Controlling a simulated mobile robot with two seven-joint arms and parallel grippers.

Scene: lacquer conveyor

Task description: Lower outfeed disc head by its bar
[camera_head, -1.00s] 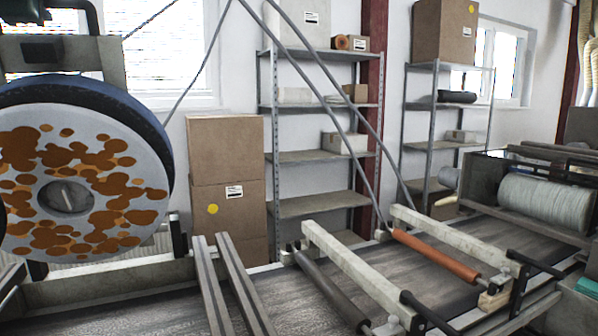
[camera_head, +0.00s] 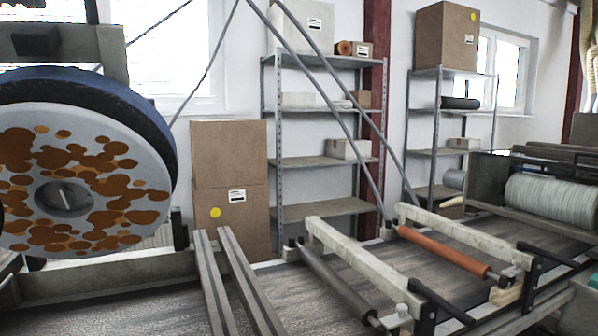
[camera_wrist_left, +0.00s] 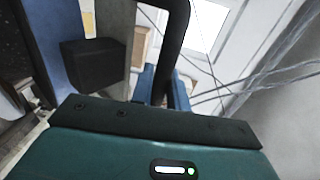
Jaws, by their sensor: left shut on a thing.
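The outfeed disc head hangs at the left of the head view, its pale disc face (camera_head: 125,195) blotched orange and brown, with a dark blue rim behind. The disc stands upright above the conveyor frame, and its left edge is cut off. A black bar (camera_wrist_left: 177,40) rises through the left wrist view; only a short dark piece shows at the top left of the head view. My left gripper (camera_wrist_left: 163,88) has its blue fingers on either side of this bar and is shut on it. The head view does not show my left gripper. My right gripper is in neither view.
The grey conveyor bed (camera_head: 295,295) runs below, with two metal rails (camera_head: 235,285) across it. A dark roller (camera_head: 333,283) and an orange roller (camera_head: 440,250) stand to the right. Cardboard boxes (camera_head: 228,155) and shelves (camera_head: 320,162) stand behind.

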